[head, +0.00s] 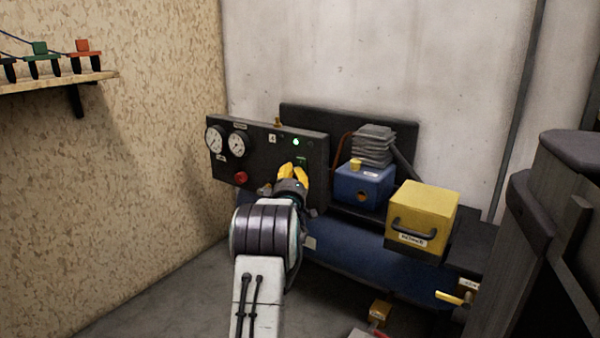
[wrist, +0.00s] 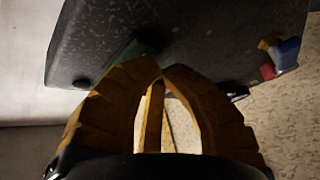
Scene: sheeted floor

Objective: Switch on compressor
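The compressor has a blue tank (head: 355,252), a blue motor block with a grey finned head (head: 374,144), and a dark control panel (head: 262,150). The panel carries two white gauges, a red button (head: 241,177), a small glowing green lamp (head: 295,142) and a green switch (head: 301,160). My gripper (head: 293,168) is in front of the panel, its yellow fingers just below the green switch. In the wrist view my gripper's fingertips (wrist: 161,74) meet, with nothing seen held between them. The green part (wrist: 135,52) lies just past them; whether they touch it is unclear.
A yellow box (head: 421,212) with a black handle stands right of the motor. A yellow lever (head: 453,298) sits at lower right. A dark cabinet-like object (head: 545,240) stands at the right edge. A shelf (head: 50,84) with small tools hangs on the left wall.

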